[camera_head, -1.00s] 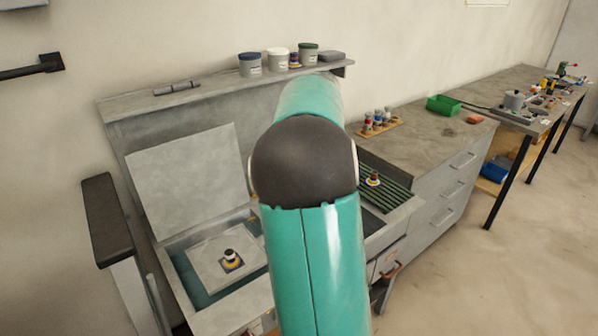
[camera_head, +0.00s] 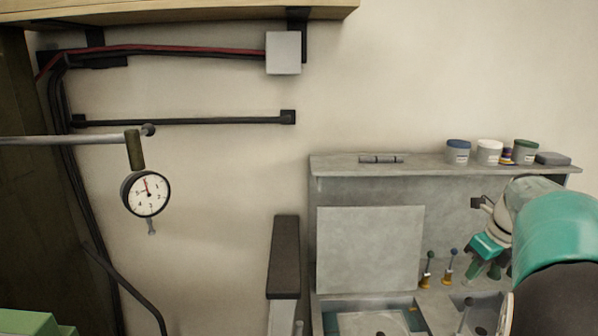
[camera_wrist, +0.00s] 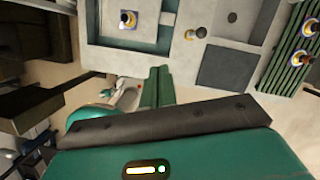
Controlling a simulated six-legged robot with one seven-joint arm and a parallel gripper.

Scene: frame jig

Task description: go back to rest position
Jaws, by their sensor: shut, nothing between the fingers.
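My gripper (camera_head: 484,270) is at the right of the head view, at the end of my teal and grey arm, in front of the grey workbench (camera_head: 340,180). In the wrist view its two teal fingers (camera_wrist: 155,80) lie side by side, shut, with nothing between them. They appear apart from the bench parts. A recessed tray (camera_wrist: 95,38) holds a pale plate with a dark-topped knob (camera_wrist: 128,18) on a blue and yellow base. Another knob (camera_wrist: 197,33) stands beside a dark square pad (camera_wrist: 228,67).
A green ribbed mat (camera_wrist: 284,72) carries small knobs. Two slim handled tools (camera_head: 449,265) stand near my gripper. Jars (camera_head: 489,152) line the shelf. An upright post with a dark top (camera_head: 284,257) stands left of the bench. A dial gauge (camera_head: 147,194) hangs at left.

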